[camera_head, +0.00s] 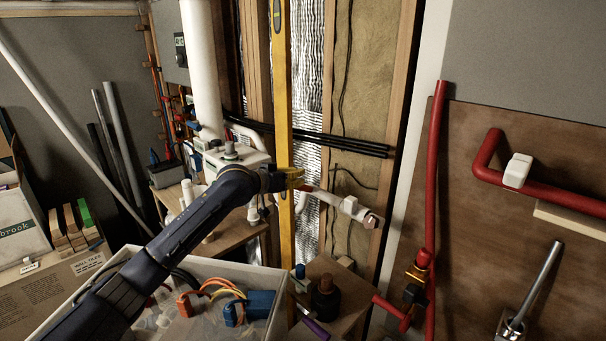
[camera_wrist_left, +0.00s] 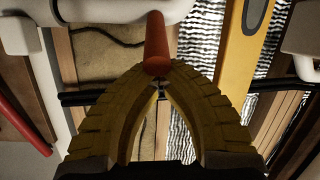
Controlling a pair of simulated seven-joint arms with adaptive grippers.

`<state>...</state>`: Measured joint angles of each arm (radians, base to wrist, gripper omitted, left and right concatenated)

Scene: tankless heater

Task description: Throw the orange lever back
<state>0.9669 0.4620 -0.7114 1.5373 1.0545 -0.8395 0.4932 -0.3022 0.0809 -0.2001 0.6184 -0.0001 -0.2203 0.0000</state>
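The orange lever (camera_wrist_left: 157,45) is a short orange-red handle in the left wrist view, with one end at a white pipe (camera_wrist_left: 112,10) at the top. Its free end overlaps the tips of my left gripper (camera_wrist_left: 160,76). The two yellow fingers curve in and their tips come together there, with a gap lower down between them. I cannot tell whether the tips pinch the lever or only touch it. In the head view my left gripper (camera_head: 293,180) is beside the small orange lever (camera_head: 307,188) on the white pipe (camera_head: 335,201). My right gripper is not in view.
A yellow spirit level (camera_head: 283,80) stands upright just behind the gripper. Black pipes (camera_head: 340,142) cross the wall studs. A bin with tools (camera_head: 195,268) lies below my left arm. Red pipes (camera_head: 436,180) run along the brown board at right.

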